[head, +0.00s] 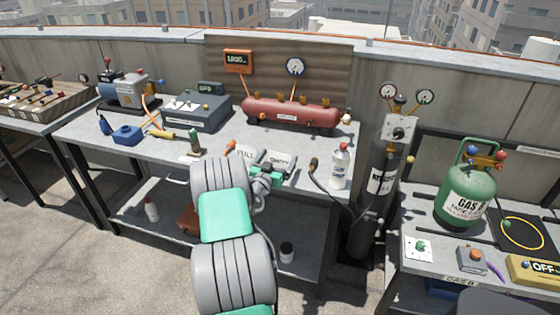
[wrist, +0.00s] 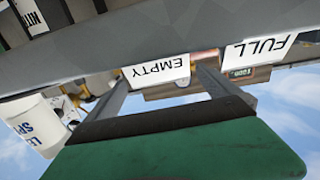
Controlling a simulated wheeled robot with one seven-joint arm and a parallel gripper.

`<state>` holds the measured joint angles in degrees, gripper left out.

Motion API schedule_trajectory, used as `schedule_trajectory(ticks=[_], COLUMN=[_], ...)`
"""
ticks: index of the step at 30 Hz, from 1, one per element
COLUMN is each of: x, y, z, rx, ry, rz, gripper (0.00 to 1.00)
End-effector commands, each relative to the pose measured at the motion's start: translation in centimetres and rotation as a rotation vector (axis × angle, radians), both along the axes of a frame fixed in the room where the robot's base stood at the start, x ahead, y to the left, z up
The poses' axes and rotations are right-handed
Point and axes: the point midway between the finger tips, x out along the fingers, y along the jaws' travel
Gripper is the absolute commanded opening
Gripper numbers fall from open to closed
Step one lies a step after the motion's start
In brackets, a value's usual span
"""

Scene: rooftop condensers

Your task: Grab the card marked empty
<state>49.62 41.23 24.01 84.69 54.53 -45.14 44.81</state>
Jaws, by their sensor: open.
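The white card marked EMPTY (head: 280,160) stands near the front of the middle bench, just beyond my gripper (head: 275,167). In the wrist view the EMPTY card (wrist: 157,70) appears upside down, between the two spread fingers of my gripper (wrist: 163,78). The fingers are open and nothing is clamped; whether either touches the card I cannot tell. A second white card, marked FULL (head: 245,152), stands just to the left in the head view. The FULL card also shows at the right in the wrist view (wrist: 262,48), outside the fingers.
A red tank (head: 290,115) lies behind the cards. A white spray bottle (head: 340,166) and a black hose handle stand to the right. A small dark-green object (head: 194,145) stands to the left, near a grey box (head: 195,112). A dark cylinder (head: 380,185) stands beside the bench.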

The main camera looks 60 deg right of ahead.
Motion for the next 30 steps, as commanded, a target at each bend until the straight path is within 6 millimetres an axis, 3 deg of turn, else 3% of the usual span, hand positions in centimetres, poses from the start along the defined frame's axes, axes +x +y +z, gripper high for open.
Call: schedule_trajectory(ticks=[5, 23, 30], x=[-0.01, -0.04, -0.02], y=[0.04, 0.06, 0.05], z=[-0.03, -0.03, 0.06], rx=[0.000, 0.001, 0.000], ry=[0.000, 0.000, 0.000], rz=[0.000, -0.001, -0.001], gripper=[0.93, 0.44, 0.42])
